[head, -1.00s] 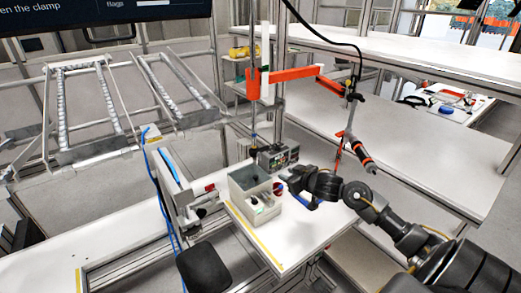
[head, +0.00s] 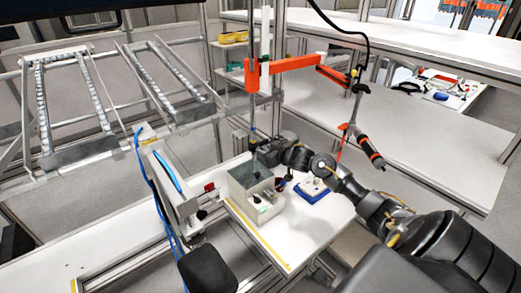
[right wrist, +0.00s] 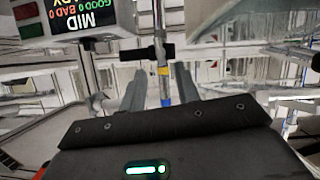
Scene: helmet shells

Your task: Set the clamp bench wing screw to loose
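My right gripper (head: 258,148) is beside the thin upright pole under the orange arm, above and behind the beige box. In the right wrist view its two fingers (right wrist: 160,92) are apart with nothing held. A pole with yellow and blue bands (right wrist: 164,72) and a black crossbar (right wrist: 140,53) show between and beyond the fingers; I cannot tell the gap to them. A grey clamp-like fixture (head: 182,200) with a red block (head: 209,186) stands left of the box. I cannot make out which part is the wing screw or its setting. My left gripper is out of view.
The beige box (head: 257,190) and a white piece on a blue base (head: 311,190) stand on the white bench (head: 330,216). An orange arm (head: 295,63) overhangs. A display reading MID (right wrist: 78,14) is near the right gripper. A hanging tool (head: 369,152) is at right.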

